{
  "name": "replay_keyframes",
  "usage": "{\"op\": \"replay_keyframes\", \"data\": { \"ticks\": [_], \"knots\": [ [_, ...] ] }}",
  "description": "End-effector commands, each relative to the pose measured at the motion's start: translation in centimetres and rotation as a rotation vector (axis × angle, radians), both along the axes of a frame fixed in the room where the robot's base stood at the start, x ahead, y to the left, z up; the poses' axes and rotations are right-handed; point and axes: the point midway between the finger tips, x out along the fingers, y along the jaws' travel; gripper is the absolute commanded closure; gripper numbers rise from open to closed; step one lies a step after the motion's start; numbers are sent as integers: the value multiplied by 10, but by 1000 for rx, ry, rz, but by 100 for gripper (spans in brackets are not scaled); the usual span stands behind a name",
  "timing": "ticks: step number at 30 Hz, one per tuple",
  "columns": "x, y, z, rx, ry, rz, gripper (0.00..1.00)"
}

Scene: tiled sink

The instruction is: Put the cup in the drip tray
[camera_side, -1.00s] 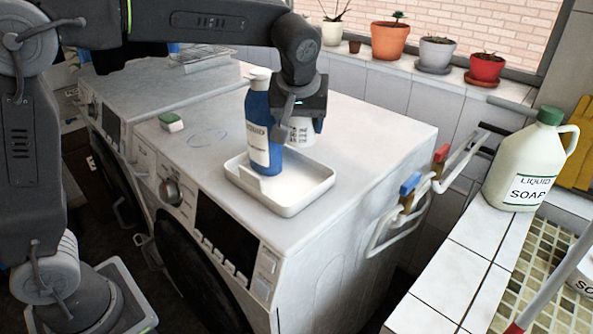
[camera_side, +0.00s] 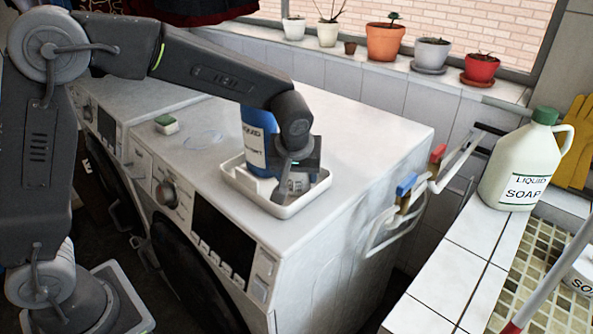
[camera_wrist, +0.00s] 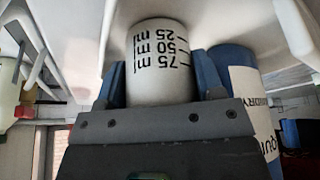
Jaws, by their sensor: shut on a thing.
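The cup (camera_wrist: 159,62) is white with black measuring marks of 25, 50 and 75 ml. My gripper (camera_wrist: 160,85) is shut on it, with a blue-grey finger on each side. In the side view my gripper (camera_side: 297,180) is low over the right part of the white drip tray (camera_side: 279,208), and the cup (camera_side: 297,185) shows only in part behind it. The cup is at or just above the tray floor; I cannot tell if it touches. A blue liquid bottle (camera_side: 254,145) stands in the tray, left of the cup, partly hidden by my arm.
The tray rests on a white washing machine (camera_side: 370,140), whose top is clear to the right and behind. A green and white sponge (camera_side: 166,124) lies at the left. A soap jug (camera_side: 522,165) stands on the tiled ledge. Potted plants (camera_side: 385,41) line the sill.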

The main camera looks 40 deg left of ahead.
Motion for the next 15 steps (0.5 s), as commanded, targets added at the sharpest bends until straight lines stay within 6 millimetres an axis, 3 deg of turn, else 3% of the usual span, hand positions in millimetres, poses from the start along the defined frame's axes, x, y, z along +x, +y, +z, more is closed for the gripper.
{"op": "replay_keyframes", "data": {
  "ticks": [5, 6, 8, 15],
  "knots": [
    [0, 0, -3, 1, 1, 0, 62],
    [0, 0, -3, 0, 0, 0, 35],
    [0, 0, -3, 0, 0, 0, 29],
    [0, 0, -2, 0, 0, 0, 28]
  ]
}}
